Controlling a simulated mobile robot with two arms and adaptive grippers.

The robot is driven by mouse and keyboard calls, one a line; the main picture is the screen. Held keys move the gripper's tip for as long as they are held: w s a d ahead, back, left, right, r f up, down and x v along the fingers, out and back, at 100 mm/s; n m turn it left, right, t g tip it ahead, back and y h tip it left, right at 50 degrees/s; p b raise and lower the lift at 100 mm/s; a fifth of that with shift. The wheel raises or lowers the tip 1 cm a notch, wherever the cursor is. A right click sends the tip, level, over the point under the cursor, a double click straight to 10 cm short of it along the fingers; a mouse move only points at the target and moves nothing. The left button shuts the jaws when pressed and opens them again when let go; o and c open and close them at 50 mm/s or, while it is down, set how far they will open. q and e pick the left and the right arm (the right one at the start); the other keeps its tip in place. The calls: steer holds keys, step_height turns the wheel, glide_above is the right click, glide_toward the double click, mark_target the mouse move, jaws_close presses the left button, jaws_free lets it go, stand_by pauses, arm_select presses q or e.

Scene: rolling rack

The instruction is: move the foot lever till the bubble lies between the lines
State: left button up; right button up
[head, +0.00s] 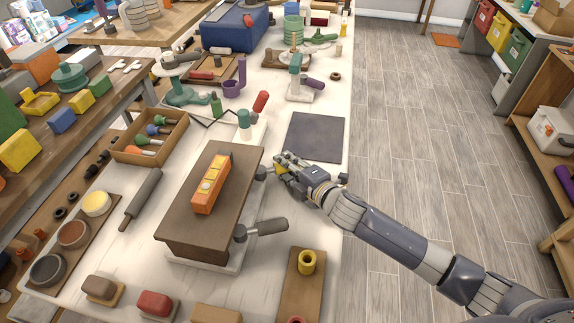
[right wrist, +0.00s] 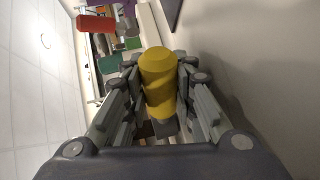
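An orange spirit level (head: 211,184) lies on a brown tilting plate (head: 188,222) on the bench. Pale yellow windows show on its top; the bubble and lines are too small to make out. Two levers stick out from the plate's right side. The nearer has a grey handle (head: 266,226). The farther has a yellow handle (head: 281,168), which also shows large in the right wrist view (right wrist: 158,82). My right gripper (head: 282,164) has its fingers on both sides of the yellow handle and looks shut on it. My left gripper is not in view.
A dark flat mat (head: 316,137) lies beyond my right gripper. A wooden board with a yellow ring (head: 307,262) lies nearer. A grey roller (head: 141,197) and a wooden tool box (head: 150,138) are left of the plate. The floor at right is clear.

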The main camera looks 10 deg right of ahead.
jaws_close()
steer(key=shift+s+a+f+m+h, duration=0.1)
steer(key=shift+s+a+m+h, duration=0.05)
steer(key=shift+s+m+h, duration=0.2)
steer(key=shift+s+m+t+h, duration=0.25)
steer(key=shift+m+h, duration=0.2)
steer(key=shift+h, duration=0.15)
steer(key=shift+s+m+t+h, duration=0.25)
steer(key=shift+m+h, duration=0.15)
steer(key=shift+h, duration=0.15)
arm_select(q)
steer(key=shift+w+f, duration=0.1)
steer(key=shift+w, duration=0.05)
arm_select(e)
steer(key=shift+s+m+h, duration=0.1)
steer(key=shift+m+h, duration=0.3)
steer(key=o, duration=0.7)
jaws_free()
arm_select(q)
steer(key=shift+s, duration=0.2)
arm_select(e)
steer(key=shift+d, duration=0.2)
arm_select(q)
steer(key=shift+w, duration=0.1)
arm_select(e)
steer(key=v, duration=1.2)
steer(key=shift+a, duration=0.1)
